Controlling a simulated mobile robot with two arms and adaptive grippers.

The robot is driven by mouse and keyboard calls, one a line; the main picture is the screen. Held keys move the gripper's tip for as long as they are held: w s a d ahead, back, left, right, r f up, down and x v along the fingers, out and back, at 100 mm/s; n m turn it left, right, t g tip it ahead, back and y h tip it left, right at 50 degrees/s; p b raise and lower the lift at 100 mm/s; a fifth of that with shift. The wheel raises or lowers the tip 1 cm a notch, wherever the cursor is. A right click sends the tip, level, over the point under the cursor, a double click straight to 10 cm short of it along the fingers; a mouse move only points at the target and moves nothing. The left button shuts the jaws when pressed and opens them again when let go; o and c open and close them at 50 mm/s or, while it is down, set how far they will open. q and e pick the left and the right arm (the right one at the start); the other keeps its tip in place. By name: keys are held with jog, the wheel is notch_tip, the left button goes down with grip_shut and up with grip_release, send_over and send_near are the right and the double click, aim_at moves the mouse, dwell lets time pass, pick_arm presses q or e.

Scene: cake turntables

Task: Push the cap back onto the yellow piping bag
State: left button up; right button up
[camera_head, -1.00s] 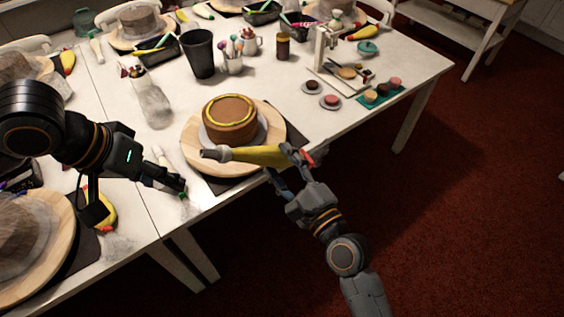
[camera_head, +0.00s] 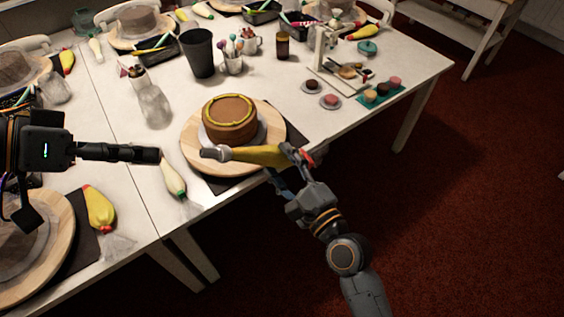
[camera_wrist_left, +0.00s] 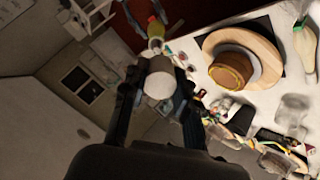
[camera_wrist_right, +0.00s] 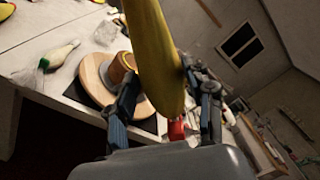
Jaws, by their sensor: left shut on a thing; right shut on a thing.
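The yellow piping bag (camera_head: 262,155) is held nearly level in front of the cake turntable. Its grey nozzle end (camera_head: 217,153) points left and its red end points right. My right gripper (camera_head: 295,155) is shut around the bag near its red end, and the right wrist view shows the yellow bag (camera_wrist_right: 160,60) between the fingers. My left gripper (camera_head: 155,155) points right toward the nozzle, with a gap between. In the left wrist view a pale, round cap-like piece (camera_wrist_left: 160,85) sits between its shut fingers. The head view does not show this piece clearly.
A brown cake (camera_head: 230,120) stands on the wooden turntable (camera_head: 275,125) just behind the bag. A white piping bag (camera_head: 173,175) lies below my left fingertips. Another yellow bag (camera_head: 99,208) lies at the left. Clear bottle (camera_head: 154,105) and black cup (camera_head: 200,55) stand behind.

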aim_at(201, 153)
pick_arm(q)
jog(key=shift+a+r, duration=0.1)
jog(key=shift+r, duration=0.25)
jog(key=shift+x, duration=2.95)
jog(key=shift+w+d+f, duration=0.2)
jog(key=shift+d+f, duration=0.05)
jog(key=shift+d, duration=0.15)
jog(key=shift+x, duration=0.8)
jog(key=shift+x, duration=1.45)
jog(key=shift+r, duration=0.1)
jog(key=v, duration=0.8)
jog(key=shift+a, duration=0.2)
